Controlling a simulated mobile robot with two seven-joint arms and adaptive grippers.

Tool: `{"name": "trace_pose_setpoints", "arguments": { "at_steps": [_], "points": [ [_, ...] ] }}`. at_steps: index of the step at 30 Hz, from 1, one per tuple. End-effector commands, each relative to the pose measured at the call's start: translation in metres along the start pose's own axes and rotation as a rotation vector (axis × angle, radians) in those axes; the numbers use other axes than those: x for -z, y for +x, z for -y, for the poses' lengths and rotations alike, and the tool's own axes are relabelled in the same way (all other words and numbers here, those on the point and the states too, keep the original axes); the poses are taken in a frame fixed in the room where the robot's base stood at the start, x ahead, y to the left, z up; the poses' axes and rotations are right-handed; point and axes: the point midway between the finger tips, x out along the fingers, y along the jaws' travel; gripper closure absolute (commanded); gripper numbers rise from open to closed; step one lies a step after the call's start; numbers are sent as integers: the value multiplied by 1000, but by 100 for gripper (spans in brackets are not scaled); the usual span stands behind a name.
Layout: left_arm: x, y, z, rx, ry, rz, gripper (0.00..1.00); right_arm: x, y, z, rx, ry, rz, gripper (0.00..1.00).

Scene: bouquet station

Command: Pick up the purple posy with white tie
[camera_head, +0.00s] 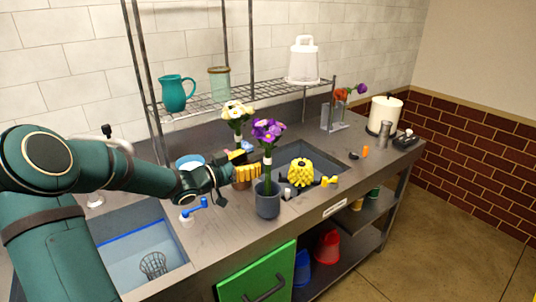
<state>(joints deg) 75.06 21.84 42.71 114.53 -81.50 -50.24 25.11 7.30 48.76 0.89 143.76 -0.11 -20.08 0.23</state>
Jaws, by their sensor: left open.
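The purple posy (268,131) has purple blooms with a light centre, green stems and a white tie (267,160). It stands upright in a dark grey vase (267,201) near the counter's front edge. My left gripper (229,178) is open, to the left of the stems, pointing right towards them. It looks apart from the posy, though the exact gap is hard to tell. My right gripper is not in view.
White flowers (237,111) stand just behind the posy. A yellow ribbed object (300,172) sits right of the vase, by a dark sink. A blue-handled item (195,209) lies under my left forearm. A wire shelf (240,98) holds a teal jug (177,93).

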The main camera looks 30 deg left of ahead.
Motion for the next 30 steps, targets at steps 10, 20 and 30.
{"name": "trace_pose_setpoints", "arguments": {
  "at_steps": [10,20,30],
  "points": [
    [-4,32,-3,-2,-2,-3,42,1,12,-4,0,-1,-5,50],
    [-2,60,-3,1,0,0,42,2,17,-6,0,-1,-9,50],
    [-2,60,-3,1,0,0,96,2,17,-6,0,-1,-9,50]
  ]
}}
